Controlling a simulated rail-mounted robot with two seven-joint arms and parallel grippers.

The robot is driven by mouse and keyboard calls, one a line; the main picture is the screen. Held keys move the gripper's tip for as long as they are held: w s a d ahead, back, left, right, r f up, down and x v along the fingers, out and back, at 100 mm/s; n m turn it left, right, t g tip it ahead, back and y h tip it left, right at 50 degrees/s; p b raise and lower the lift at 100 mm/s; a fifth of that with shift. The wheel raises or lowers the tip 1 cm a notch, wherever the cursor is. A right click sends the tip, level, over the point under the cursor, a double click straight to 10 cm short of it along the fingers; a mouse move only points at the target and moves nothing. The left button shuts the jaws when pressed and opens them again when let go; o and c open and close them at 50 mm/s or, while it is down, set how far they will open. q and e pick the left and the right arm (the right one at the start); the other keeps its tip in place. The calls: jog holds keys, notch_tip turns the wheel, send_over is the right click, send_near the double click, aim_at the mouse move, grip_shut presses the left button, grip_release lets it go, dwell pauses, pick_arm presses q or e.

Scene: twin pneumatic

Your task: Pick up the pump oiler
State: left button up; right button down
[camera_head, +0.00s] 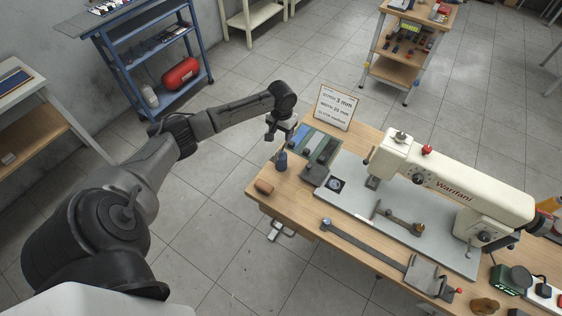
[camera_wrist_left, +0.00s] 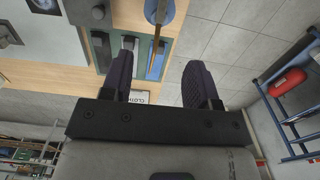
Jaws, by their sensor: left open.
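The pump oiler (camera_head: 282,161) is a small dark blue can standing at the left end of the wooden sewing table. In the left wrist view the oiler (camera_wrist_left: 159,12) shows as a round blue body at the top edge, partly cut off, with a thin brownish spout pointing toward the camera. My left gripper (camera_head: 271,134) is above and just beyond the oiler in the head view. In the wrist view its two dark fingers (camera_wrist_left: 160,84) are wide apart with nothing between their tips. My right gripper is not in view.
A printed sign (camera_head: 337,107) stands at the back edge. A blue shelf (camera_head: 150,55) stands back left.

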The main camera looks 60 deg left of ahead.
aim_at(281, 150)
pick_arm(q)
notch_tip(281, 150, down, 6)
jog(key=shift+r, duration=0.2)
jog(key=shift+s+d+f+b, duration=0.15)
jog(key=shift+f+b, duration=0.3)
jog(key=shift+f, duration=2.1)
jog(key=shift+c, duration=0.5)
grip_shut()
